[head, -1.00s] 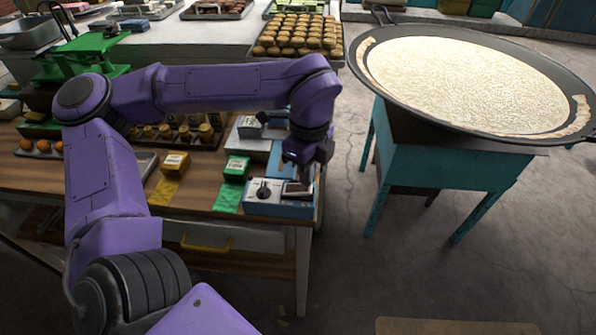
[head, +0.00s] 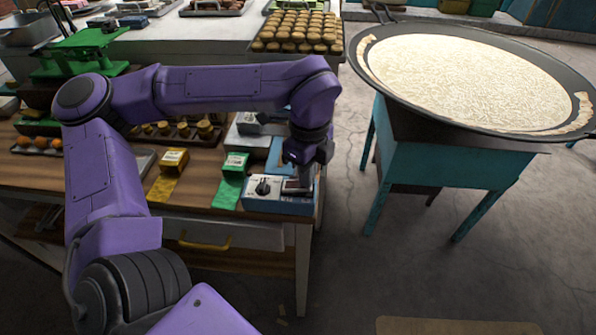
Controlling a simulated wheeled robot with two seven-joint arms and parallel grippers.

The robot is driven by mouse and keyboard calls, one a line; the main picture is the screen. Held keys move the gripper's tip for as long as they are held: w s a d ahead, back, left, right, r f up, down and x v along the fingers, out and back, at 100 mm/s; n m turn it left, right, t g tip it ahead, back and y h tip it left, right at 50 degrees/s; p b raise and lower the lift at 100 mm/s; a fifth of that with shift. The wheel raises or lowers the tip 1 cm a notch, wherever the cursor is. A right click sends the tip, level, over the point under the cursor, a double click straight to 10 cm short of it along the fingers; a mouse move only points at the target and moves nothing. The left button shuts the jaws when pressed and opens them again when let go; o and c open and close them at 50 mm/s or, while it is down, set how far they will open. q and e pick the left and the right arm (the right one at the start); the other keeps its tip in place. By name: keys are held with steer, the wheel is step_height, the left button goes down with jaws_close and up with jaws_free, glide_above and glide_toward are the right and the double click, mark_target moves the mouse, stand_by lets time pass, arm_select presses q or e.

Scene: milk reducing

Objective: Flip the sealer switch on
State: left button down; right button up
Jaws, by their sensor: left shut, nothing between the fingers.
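The sealer (head: 265,199) is a small blue and white box with a black knob on its front left. It stands at the front right corner of the wooden table. My left gripper (head: 299,186) is shut and empty, pointing down at the right part of the sealer. Its tips are at or just above the sealer's top; I cannot tell whether they touch. The gripper hides part of that side, and the switch cannot be made out clearly. My right gripper is not in view.
Open floor lies between.

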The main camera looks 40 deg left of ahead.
arm_select(q)
steer(key=shift+f+b, duration=0.3)
steer(key=shift+f, duration=0.05)
step_height(320, 180, up, 7)
steer(key=p, duration=0.5)
stand_by(0.3)
stand_by(0.4)
